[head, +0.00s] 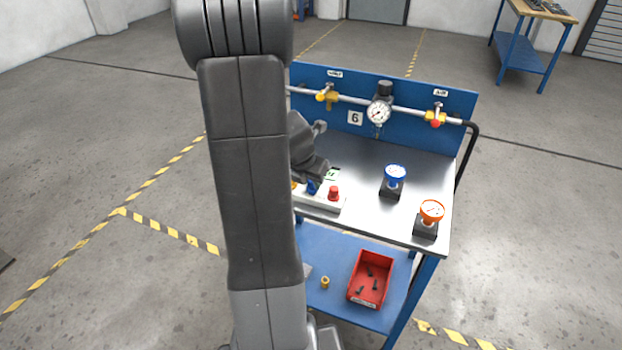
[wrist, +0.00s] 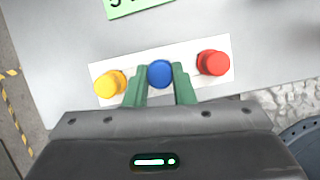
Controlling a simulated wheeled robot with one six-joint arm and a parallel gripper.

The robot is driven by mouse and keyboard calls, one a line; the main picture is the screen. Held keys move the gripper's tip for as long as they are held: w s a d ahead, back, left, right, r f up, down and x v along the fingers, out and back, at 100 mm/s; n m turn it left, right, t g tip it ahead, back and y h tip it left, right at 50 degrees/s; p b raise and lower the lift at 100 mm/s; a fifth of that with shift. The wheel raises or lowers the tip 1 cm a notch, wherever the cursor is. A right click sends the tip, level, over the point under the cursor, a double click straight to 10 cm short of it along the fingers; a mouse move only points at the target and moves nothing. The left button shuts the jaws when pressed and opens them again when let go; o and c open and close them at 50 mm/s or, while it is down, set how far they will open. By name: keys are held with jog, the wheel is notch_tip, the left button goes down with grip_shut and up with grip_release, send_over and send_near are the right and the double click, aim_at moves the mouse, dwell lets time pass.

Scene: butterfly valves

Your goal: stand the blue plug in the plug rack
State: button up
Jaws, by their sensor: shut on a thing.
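The blue plug (wrist: 160,73) is between the green fingers of my gripper (wrist: 160,82) in the wrist view, and the fingers are shut on it. It is in line with the white plug rack (wrist: 190,62), between a yellow plug (wrist: 109,84) and a red plug (wrist: 213,63). In the head view a bit of the blue plug (head: 312,187) shows below my gripper (head: 312,180), over the rack (head: 322,203). The red plug (head: 333,193) stands at the rack's right end. Whether the blue plug is fully seated cannot be seen; its lower part is hidden.
A blue-handled valve (head: 394,180) and an orange-handled valve (head: 430,217) stand on the steel bench top (head: 362,170), right of the rack. A pipe with a gauge (head: 379,112) runs along the back panel. A red bin (head: 370,279) sits on the lower shelf.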

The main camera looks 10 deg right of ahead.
jog(key=shift+f, duration=0.25)
dwell(0.5)
jog(key=o, duration=1.5)
jog(key=shift+r+p, duration=3.8)
jog(key=shift+f, duration=0.15)
notch_tip(320, 180, down, 6)
jog(key=b, duration=0.7)
jog(key=shift+f, duration=0.25)
jog(key=shift+r, duration=0.15)
